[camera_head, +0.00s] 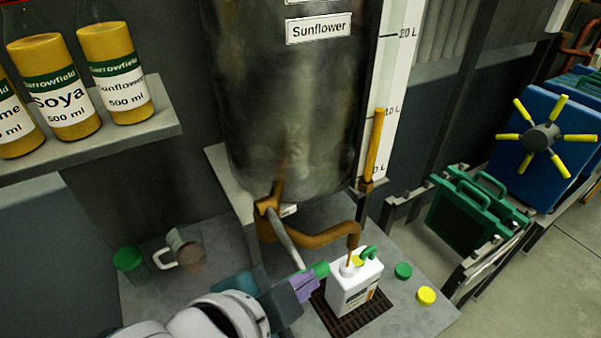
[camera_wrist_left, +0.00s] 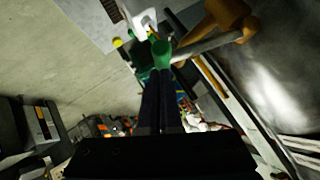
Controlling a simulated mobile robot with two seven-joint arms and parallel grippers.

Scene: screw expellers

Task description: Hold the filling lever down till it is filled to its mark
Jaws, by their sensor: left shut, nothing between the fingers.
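The filling lever (camera_head: 286,240) is a grey rod with a green grip (camera_head: 320,269). It slopes down to the right from a brass valve (camera_head: 267,206) under the steel tank labelled Sunflower (camera_head: 290,110). My left gripper (camera_head: 306,284) is shut and empty, with its fingertips at the green grip. In the left wrist view the green grip (camera_wrist_left: 161,52) shows just beyond the shut fingertips (camera_wrist_left: 160,72); I cannot tell whether they touch. A brown spout (camera_head: 325,238) curves down to the white canister (camera_head: 352,287). The canister's fill level and mark cannot be made out. My right gripper is not in view.
The canister stands on a dark grate (camera_head: 347,322). A green cap (camera_head: 403,270) and a yellow cap (camera_head: 426,295) lie right of it. A clear jug (camera_head: 187,250) and green container (camera_head: 129,262) stand left. The sight gauge's yellow column (camera_head: 375,142) reaches about 10 L.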

